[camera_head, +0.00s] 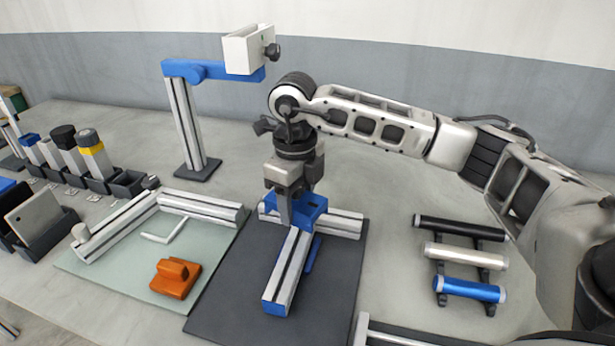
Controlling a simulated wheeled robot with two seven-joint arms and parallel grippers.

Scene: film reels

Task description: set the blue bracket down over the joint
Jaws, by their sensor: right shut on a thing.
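My right gripper (292,207) points down over the dark mat (225,305), shut on the blue bracket (310,209). The bracket is at the corner where a light metal profile with a blue front end (287,270) meets a second profile (340,222) running across the back of the mat. The bracket and gripper hide the joint itself. I cannot tell whether the bracket touches the profiles or is slightly above them. A thin blue strip (313,254) shows just right of the front profile. My left gripper is out of view.
A green mat (110,275) on the left holds a profile frame (200,205) and an orange block (176,277). A blue-armed stand (188,125) rises behind. A rack on the right holds black, white and blue cylinders (470,289). Several holders line the far left.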

